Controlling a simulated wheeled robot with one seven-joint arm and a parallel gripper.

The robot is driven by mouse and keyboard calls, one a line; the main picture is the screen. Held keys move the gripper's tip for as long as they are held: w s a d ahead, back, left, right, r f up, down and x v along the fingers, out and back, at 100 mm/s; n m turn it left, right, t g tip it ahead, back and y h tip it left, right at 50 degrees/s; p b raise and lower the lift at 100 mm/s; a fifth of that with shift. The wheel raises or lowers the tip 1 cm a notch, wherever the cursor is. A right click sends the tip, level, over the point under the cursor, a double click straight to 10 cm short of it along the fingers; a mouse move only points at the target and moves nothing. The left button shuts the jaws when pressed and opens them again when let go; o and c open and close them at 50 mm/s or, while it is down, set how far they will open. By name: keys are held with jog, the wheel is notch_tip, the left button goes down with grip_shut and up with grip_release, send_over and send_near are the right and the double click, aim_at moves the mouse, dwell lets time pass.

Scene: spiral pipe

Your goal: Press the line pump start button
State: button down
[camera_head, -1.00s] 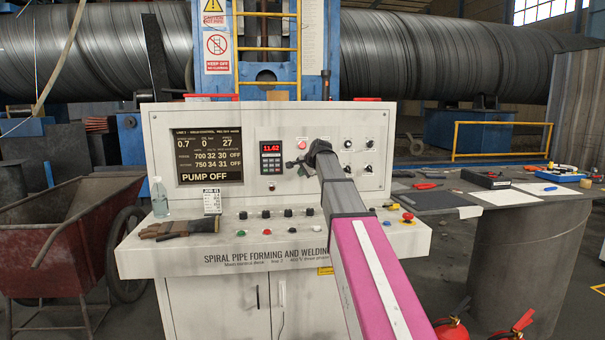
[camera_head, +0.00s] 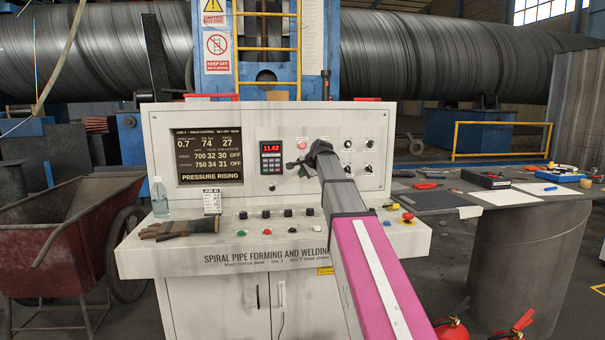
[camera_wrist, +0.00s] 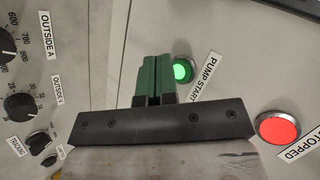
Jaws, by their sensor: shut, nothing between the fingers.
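The pump start button is a lit green round button (camera_wrist: 183,70) in the wrist view, beside a label reading "PUMP START". My gripper (camera_wrist: 153,88) is shut and empty, with its green fingers just left of the button in that view. I cannot tell whether the fingertips touch it. In the head view my gripper (camera_head: 298,165) is at the upright panel of the control desk (camera_head: 230,262), and my arm hides the button there. The desk's screen (camera_head: 209,156) reads "PRESSURE RISING", with 74 as its middle top number.
A lit red button (camera_wrist: 278,128) and several black knobs (camera_wrist: 20,107) flank my gripper in the wrist view. A table (camera_head: 530,199) with tools stands right.

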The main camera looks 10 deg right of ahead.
jog(key=shift+s, duration=0.1)
jog(key=s, duration=0.4)
jog(key=shift+s, duration=0.4)
dwell(0.8)
